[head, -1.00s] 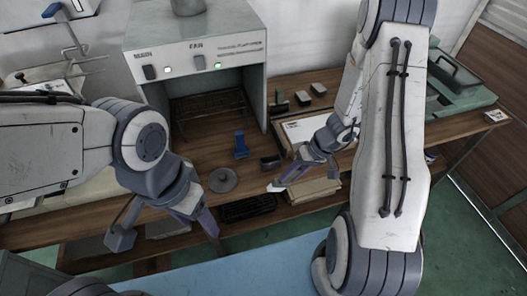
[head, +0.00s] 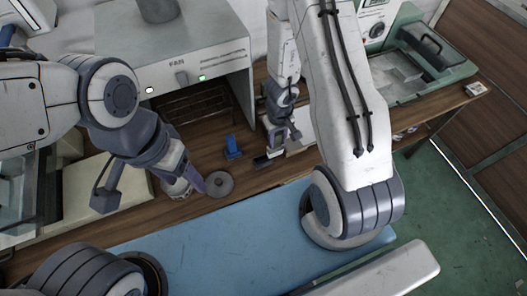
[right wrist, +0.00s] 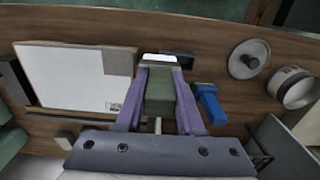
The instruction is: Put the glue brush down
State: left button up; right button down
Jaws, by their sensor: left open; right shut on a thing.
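The glue brush (right wrist: 160,92), a dark grey-green piece with a pale end, is between the purple fingers of my right gripper (right wrist: 160,80), which is shut on it. In the head view my right gripper (head: 278,143) points down over the bench beside a small dark holder (head: 262,162). That holder also shows in the right wrist view (right wrist: 178,64), just beyond the brush's pale end; I cannot tell whether they touch. My left gripper (head: 205,187) is open, close to a grey disc (head: 218,184) and a pale jar (head: 176,188).
A blue object (head: 232,147) stands on the wooden bench between the disc and the holder. A white board (right wrist: 75,75) lies on the other side of the brush. A hood-like cabinet (head: 180,75) stands behind. A green machine (head: 420,65) sits at the right end.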

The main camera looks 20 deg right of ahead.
jog(key=w+a+f+b, duration=0.1)
jog(key=a+f+b, duration=0.2)
jog(key=f, duration=0.3)
jog(key=shift+w+a+f+b, duration=0.2)
jog(key=shift+w+a+b, duration=0.05)
jog(key=shift+a+b, duration=0.2)
jog(key=shift+f, duration=0.15)
jog(key=c, duration=0.5)
grip_release()
